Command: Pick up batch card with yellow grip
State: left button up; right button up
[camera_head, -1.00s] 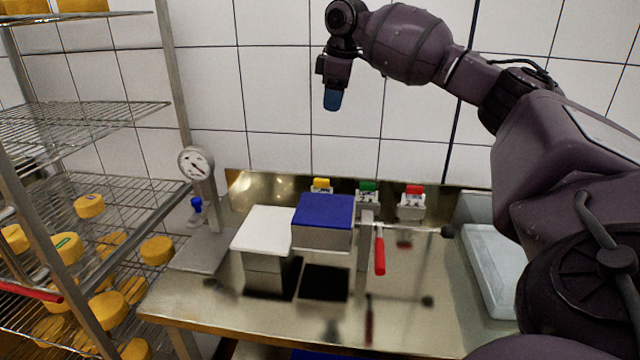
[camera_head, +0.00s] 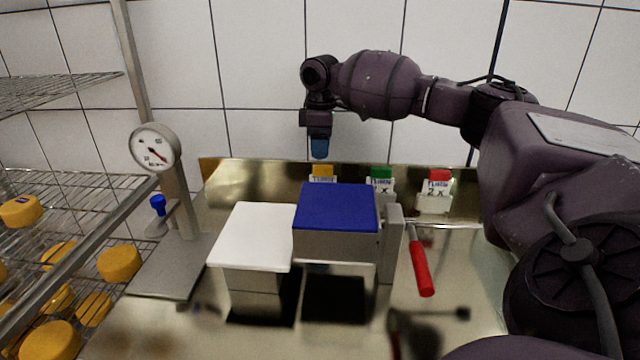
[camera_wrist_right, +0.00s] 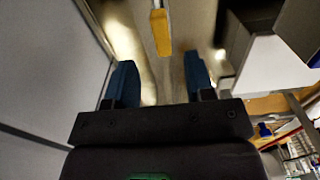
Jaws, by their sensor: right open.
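The batch card with the yellow grip (camera_head: 322,172) stands at the back of the steel table, partly hidden behind the blue-topped block. In the right wrist view its yellow grip (camera_wrist_right: 160,32) lies ahead of the fingers, between their lines. My right gripper (camera_head: 319,149) hangs just above the yellow grip in the head view, pointing down. In the right wrist view my right gripper (camera_wrist_right: 160,82) has its two blue fingers wide apart with nothing between them. My left gripper is not in view.
Cards with a green grip (camera_head: 381,172) and a red grip (camera_head: 440,175) stand to the right. A blue-topped block (camera_head: 336,208) and a white-topped block (camera_head: 252,236) are in front. A dial gauge (camera_head: 155,148) and cheese rack are at left. The tiled wall is close behind.

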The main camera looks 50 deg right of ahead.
aim_at(323, 166)
jog(key=shift+f, duration=1.5)
jog(key=f, duration=0.1)
jog(key=f+b, duration=0.1)
jog(key=f, duration=0.1)
jog(key=shift+s+f, duration=0.3)
jog(key=shift+s, duration=0.05)
jog(key=shift+f, duration=0.5)
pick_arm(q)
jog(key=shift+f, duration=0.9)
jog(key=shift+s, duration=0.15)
pick_arm(e)
grip_shut()
